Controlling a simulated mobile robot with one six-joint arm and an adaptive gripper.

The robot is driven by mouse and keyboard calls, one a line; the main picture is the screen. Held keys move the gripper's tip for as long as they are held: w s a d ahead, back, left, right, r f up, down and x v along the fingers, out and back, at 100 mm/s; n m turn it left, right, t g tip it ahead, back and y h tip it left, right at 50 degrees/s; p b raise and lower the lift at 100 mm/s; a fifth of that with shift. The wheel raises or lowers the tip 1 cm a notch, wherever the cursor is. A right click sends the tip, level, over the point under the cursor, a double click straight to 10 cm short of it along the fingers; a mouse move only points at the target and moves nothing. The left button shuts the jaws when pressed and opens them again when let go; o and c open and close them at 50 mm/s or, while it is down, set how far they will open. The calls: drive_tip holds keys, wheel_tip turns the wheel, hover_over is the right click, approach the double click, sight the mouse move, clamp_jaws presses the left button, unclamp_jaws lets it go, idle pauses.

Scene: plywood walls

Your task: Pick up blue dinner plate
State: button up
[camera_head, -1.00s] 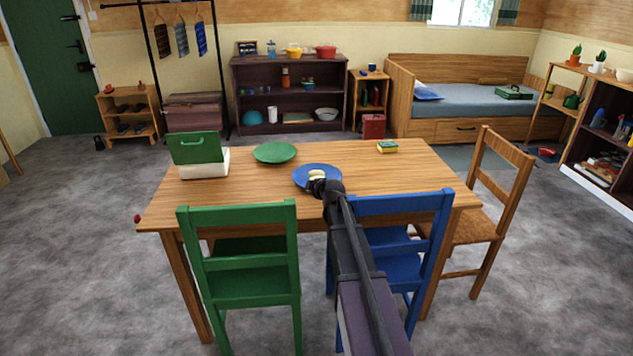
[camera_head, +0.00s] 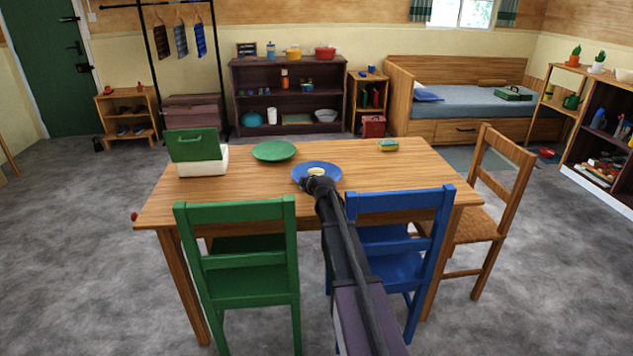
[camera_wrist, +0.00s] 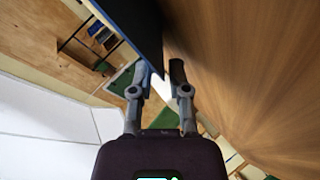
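The blue dinner plate (camera_head: 302,177) lies on the wooden table (camera_head: 400,170), near its middle, with a small cream-coloured item (camera_head: 316,171) on it. My gripper (camera_head: 318,184) is at the plate's near rim and hides part of it. In the wrist view the plate (camera_wrist: 132,22) shows as a dark blue slab at the top, beside the table's wood grain (camera_wrist: 245,60). My gripper's two fingers (camera_wrist: 159,72) are apart, with the plate's edge reaching down to the gap between them. I cannot tell whether either finger touches it.
A green plate (camera_head: 274,151) and an open green-and-white box (camera_head: 203,166) stand to the left on the table. A sponge-like item (camera_head: 388,145) lies at the back right. A green chair (camera_head: 240,262), a blue chair (camera_head: 395,210) and a wooden chair (camera_head: 488,200) stand around the table.

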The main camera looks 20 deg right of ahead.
drive_tip(key=shift+w+f, duration=0.25)
drive_tip(key=shift+w, duration=0.25)
clamp_jaws()
